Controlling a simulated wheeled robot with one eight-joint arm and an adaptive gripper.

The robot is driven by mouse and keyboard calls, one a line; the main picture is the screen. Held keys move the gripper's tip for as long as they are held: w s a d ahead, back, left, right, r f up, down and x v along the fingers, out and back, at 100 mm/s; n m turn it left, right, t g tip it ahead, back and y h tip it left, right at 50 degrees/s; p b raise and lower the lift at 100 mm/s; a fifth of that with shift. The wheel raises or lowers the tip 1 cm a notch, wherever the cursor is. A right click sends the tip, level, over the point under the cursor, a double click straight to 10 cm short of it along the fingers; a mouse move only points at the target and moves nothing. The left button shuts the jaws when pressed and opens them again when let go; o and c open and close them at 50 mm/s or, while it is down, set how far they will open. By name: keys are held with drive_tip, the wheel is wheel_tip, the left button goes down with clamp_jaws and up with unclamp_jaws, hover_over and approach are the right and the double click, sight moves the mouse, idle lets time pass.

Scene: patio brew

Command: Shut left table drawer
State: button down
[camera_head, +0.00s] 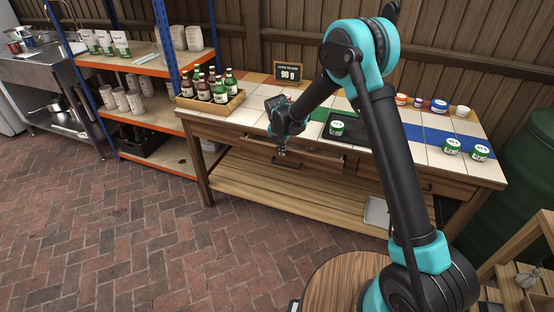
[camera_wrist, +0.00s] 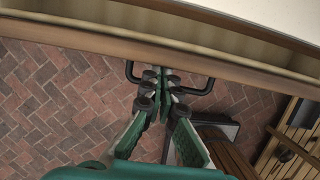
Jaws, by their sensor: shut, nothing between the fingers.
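The left table drawer (camera_head: 323,164) is a wooden drawer under the tiled table (camera_head: 262,105), and it stands partly open. In the wrist view its front board (camera_wrist: 90,38) crosses the top, with part of the open inside beyond it. Its black handle (camera_wrist: 203,87) shows on both sides of my fingers. My gripper (camera_head: 282,151) is at the drawer front, and in the wrist view its fingertips (camera_wrist: 160,78) are together and empty, right at the handle. I cannot tell whether they touch the handle or the board.
A crate of bottles (camera_head: 208,101) stands at the table's left end. A dark tray (camera_head: 345,133) with a green-labelled jar (camera_head: 336,128) lies on the tabletop. A lower shelf (camera_head: 280,190) runs below. A round wooden top (camera_head: 340,280) is near me.

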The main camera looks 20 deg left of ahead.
drive_tip(key=shift+w+d, duration=0.1)
drive_tip(key=shift+w, duration=1.15)
drive_tip(key=shift+s, duration=0.1)
